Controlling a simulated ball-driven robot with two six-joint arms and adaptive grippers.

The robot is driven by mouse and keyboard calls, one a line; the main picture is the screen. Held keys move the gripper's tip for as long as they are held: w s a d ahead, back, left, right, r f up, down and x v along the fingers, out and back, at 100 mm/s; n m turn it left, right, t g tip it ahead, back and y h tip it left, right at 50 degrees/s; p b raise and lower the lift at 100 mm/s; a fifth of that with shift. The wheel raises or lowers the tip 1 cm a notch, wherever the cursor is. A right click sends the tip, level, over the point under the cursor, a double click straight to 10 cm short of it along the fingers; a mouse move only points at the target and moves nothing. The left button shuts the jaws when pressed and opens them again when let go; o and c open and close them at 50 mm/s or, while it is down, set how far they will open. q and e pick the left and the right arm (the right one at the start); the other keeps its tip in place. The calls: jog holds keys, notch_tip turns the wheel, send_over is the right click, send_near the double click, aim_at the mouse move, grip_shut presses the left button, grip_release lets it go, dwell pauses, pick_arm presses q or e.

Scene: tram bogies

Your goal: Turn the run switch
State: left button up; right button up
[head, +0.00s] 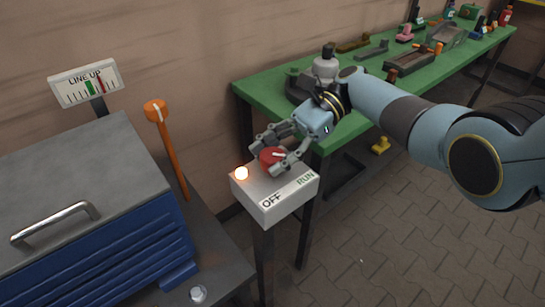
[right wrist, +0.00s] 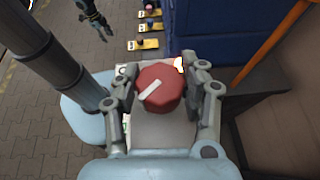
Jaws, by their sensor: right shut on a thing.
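The run switch is a red knob (head: 271,155) with a white bar on its face. It sits on a grey switch box (head: 272,190) marked OFF on the left and RUN on the right. My right gripper (head: 270,159) is shut on the knob, one finger on each side. In the right wrist view the knob (right wrist: 161,82) sits between both fingers, its white bar slanting from lower left to upper right. An orange-white lamp (head: 241,173) glows on the box beside the knob. My left gripper (right wrist: 95,18) shows small at the top of the right wrist view; its jaws are unclear.
A blue cabinet (head: 110,255) with a grey lid and handle stands left. An orange lever (head: 168,150) and a LINE UP gauge (head: 86,83) stand behind it. A green workbench (head: 262,97) with tools and parts runs along the wall. Paved floor is clear at lower right.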

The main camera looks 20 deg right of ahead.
jog(key=shift+f, duration=0.1)
jog(key=o, duration=1.2)
jog(key=v, duration=1.2)
jog(key=shift+d, duration=0.1)
